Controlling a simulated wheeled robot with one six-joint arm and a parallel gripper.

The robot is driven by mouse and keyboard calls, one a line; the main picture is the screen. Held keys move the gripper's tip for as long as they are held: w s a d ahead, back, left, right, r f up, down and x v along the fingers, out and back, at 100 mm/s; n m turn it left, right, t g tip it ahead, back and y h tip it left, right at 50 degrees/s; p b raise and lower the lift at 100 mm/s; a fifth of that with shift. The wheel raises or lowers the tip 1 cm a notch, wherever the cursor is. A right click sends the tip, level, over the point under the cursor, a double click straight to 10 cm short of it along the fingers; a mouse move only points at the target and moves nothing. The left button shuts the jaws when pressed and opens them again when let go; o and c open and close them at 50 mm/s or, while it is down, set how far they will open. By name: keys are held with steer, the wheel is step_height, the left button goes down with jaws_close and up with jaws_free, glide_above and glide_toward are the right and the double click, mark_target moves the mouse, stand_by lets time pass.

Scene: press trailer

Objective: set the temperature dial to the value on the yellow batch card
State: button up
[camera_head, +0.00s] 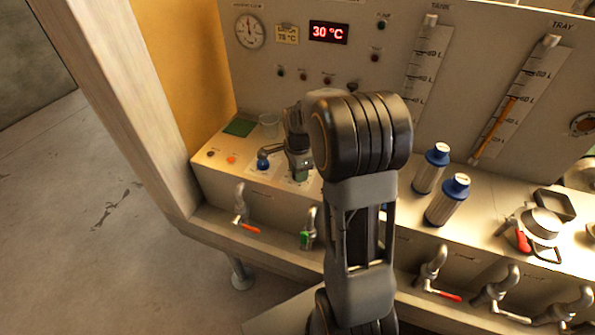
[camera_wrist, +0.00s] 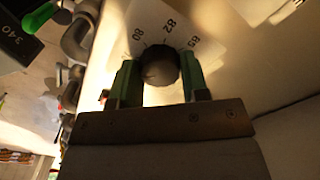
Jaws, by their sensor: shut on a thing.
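The dark round knob of the temperature dial (camera_wrist: 160,66) sits between the green fingers of my gripper (camera_wrist: 158,82) in the wrist view. My gripper is shut on it. A white scale plate (camera_wrist: 172,28) behind the knob shows 80, what looks like 82, and 85; the knob's pointer cannot be made out. In the head view my gripper (camera_head: 299,175) reaches down to the counter, and my arm hides much of the dial area. The yellow batch card (camera_head: 287,34) is on the back panel; its small text looks like 78 °C but is blurred. The red display (camera_head: 328,32) reads 30 °C.
Two blue-capped bottles (camera_head: 431,170) (camera_head: 447,201) stand to the right. Valves with coloured levers line the front face. A pot (camera_head: 541,222) is at far right.

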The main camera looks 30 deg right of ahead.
steer(key=shift+m, duration=1.9)
steer(key=o, duration=0.9)
steer(key=shift+r, duration=0.15)
step_height(320, 180, up, 14)
steer(key=shift+f, duration=0.2)
